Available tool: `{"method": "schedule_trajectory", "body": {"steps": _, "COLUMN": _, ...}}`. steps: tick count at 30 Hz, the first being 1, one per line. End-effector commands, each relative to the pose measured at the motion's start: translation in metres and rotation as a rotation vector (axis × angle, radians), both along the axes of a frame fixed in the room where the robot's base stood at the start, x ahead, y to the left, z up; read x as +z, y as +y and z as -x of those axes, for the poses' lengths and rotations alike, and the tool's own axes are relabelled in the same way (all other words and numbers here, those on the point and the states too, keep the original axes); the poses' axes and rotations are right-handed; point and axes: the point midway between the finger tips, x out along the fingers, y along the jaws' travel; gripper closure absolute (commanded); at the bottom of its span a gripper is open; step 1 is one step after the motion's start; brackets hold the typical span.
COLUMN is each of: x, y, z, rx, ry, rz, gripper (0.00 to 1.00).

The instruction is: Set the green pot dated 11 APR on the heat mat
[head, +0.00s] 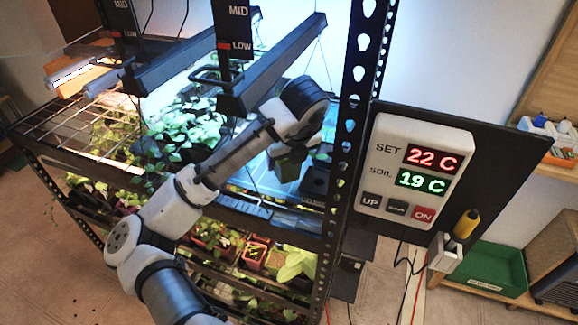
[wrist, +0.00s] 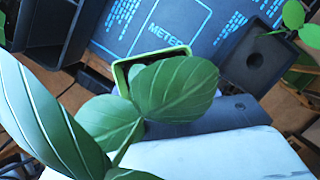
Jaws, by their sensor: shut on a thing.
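A green pot (wrist: 121,76) with a broad-leaved seedling (wrist: 170,90) shows in the wrist view, its leaves covering most of it. My gripper (head: 288,150) is shut on this pot and reaches into the rack's lit shelf in the head view, where the pot shows as a dark green block (head: 291,166). The fingertips are hidden behind leaves in the wrist view. No date is readable on the pot. The heat mat (wrist: 205,20), dark blue with pale printing, lies beyond the pot in the wrist view. I cannot tell whether the pot touches it.
A black square pot (wrist: 254,58) stands right of the mat's printing, and a black tray (wrist: 40,28) is at left. A rack post (head: 352,130) and a controller (head: 415,170) reading SET 22 C, SOIL 19 C stand right of the arm. Lamp bars (head: 270,75) hang above.

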Motion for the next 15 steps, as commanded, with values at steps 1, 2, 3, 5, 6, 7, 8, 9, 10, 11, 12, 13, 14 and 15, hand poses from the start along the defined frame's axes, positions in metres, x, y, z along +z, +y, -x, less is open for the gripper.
{"method": "schedule_trajectory", "body": {"steps": 1, "x": 0.000, "y": -0.001, "z": -0.003, "rx": 0.000, "ry": -0.001, "rz": 0.000, "gripper": 0.67}}
{"method": "schedule_trajectory", "body": {"steps": 2, "x": 0.000, "y": -0.001, "z": -0.005, "rx": 0.000, "ry": -0.001, "rz": 0.000, "gripper": 0.67}}
{"method": "schedule_trajectory", "body": {"steps": 3, "x": 0.000, "y": -0.002, "z": -0.007, "rx": 0.000, "ry": -0.001, "rz": 0.000, "gripper": 0.67}}
{"method": "schedule_trajectory", "body": {"steps": 5, "x": 0.000, "y": -0.004, "z": -0.010, "rx": -0.001, "ry": -0.001, "rz": 0.000, "gripper": 0.67}}
{"method": "schedule_trajectory", "body": {"steps": 6, "x": 0.000, "y": -0.005, "z": -0.014, "rx": -0.001, "ry": -0.001, "rz": 0.000, "gripper": 0.67}}
{"method": "schedule_trajectory", "body": {"steps": 7, "x": -0.003, "y": -0.005, "z": -0.016, "rx": 0.000, "ry": 0.000, "rz": 0.000, "gripper": 0.67}}
{"method": "schedule_trajectory", "body": {"steps": 8, "x": -0.010, "y": -0.005, "z": -0.015, "rx": 0.000, "ry": 0.000, "rz": 0.000, "gripper": 0.67}}
{"method": "schedule_trajectory", "body": {"steps": 9, "x": -0.017, "y": -0.004, "z": -0.015, "rx": 0.000, "ry": 0.000, "rz": 0.000, "gripper": 0.67}}
{"method": "schedule_trajectory", "body": {"steps": 10, "x": -0.021, "y": -0.004, "z": -0.015, "rx": 0.000, "ry": 0.000, "rz": -0.001, "gripper": 0.67}}
{"method": "schedule_trajectory", "body": {"steps": 11, "x": -0.026, "y": -0.004, "z": -0.014, "rx": 0.000, "ry": 0.000, "rz": -0.001, "gripper": 0.67}}
{"method": "schedule_trajectory", "body": {"steps": 12, "x": -0.031, "y": -0.004, "z": -0.014, "rx": 0.000, "ry": 0.000, "rz": -0.001, "gripper": 0.67}}
{"method": "schedule_trajectory", "body": {"steps": 13, "x": -0.034, "y": -0.004, "z": -0.014, "rx": 0.000, "ry": 0.000, "rz": -0.001, "gripper": 0.67}}
{"method": "schedule_trajectory", "body": {"steps": 14, "x": -0.035, "y": -0.004, "z": -0.014, "rx": 0.000, "ry": -0.001, "rz": 0.000, "gripper": 0.67}}
{"method": "schedule_trajectory", "body": {"steps": 15, "x": -0.036, "y": -0.004, "z": -0.014, "rx": 0.000, "ry": -0.001, "rz": 0.000, "gripper": 0.67}}
